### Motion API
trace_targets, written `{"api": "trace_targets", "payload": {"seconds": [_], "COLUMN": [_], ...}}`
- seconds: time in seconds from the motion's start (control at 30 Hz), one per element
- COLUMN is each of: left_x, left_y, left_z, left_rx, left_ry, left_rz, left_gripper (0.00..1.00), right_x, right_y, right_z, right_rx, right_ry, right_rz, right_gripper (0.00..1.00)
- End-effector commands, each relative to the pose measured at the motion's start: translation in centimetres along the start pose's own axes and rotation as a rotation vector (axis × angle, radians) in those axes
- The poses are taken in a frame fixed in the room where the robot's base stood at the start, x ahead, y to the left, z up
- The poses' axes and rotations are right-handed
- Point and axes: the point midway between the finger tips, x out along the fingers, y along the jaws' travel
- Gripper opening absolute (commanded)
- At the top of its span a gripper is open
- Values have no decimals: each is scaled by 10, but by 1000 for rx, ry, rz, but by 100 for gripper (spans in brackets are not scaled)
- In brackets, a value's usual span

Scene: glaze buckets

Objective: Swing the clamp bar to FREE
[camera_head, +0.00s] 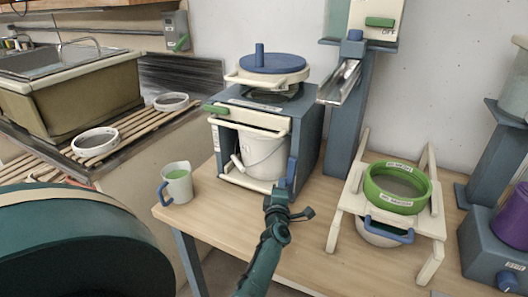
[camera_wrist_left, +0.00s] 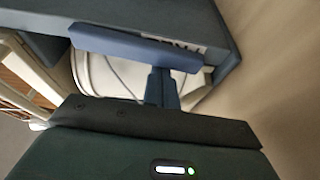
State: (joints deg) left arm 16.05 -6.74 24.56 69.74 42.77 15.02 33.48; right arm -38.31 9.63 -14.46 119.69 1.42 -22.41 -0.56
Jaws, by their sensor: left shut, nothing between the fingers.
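The clamp bar seems to be the short blue bar (camera_head: 292,169) at the right front edge of the blue bucket housing (camera_head: 308,145). It stands about upright in the head view. In the left wrist view the blue bar (camera_wrist_left: 120,43) crosses just beyond my fingers and partly covers a white label (camera_wrist_left: 188,47), whose full text I cannot read. My left gripper (camera_head: 279,186) is shut and empty, low in front of the bar. In the wrist view its fingertips (camera_wrist_left: 162,76) appear at the bar's underside; whether they touch is unclear. My right gripper is not in view.
A white bucket (camera_head: 262,153) sits inside the housing, below a cream bar with a green handle (camera_head: 216,109). A mug (camera_head: 177,186) stands left on the table (camera_head: 290,246). A green sieve (camera_head: 381,203) rests on a cream stand at right. Bare tabletop lies between housing and stand.

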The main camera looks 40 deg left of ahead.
Motion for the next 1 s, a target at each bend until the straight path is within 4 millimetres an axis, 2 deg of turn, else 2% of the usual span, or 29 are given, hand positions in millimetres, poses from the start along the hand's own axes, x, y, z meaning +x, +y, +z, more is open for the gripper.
{"api": "trace_targets", "payload": {"seconds": [0.3, 1.0], "left_x": [-2, -1], "left_y": [-1, -2], "left_z": [6, 7], "left_rx": [-76, -81], "left_ry": [-1, -4], "left_rz": [-27, -30], "left_gripper": [0, 0], "right_x": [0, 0], "right_y": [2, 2], "right_z": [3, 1], "right_rx": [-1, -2], "right_ry": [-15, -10], "right_rz": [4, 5], "right_gripper": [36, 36]}}
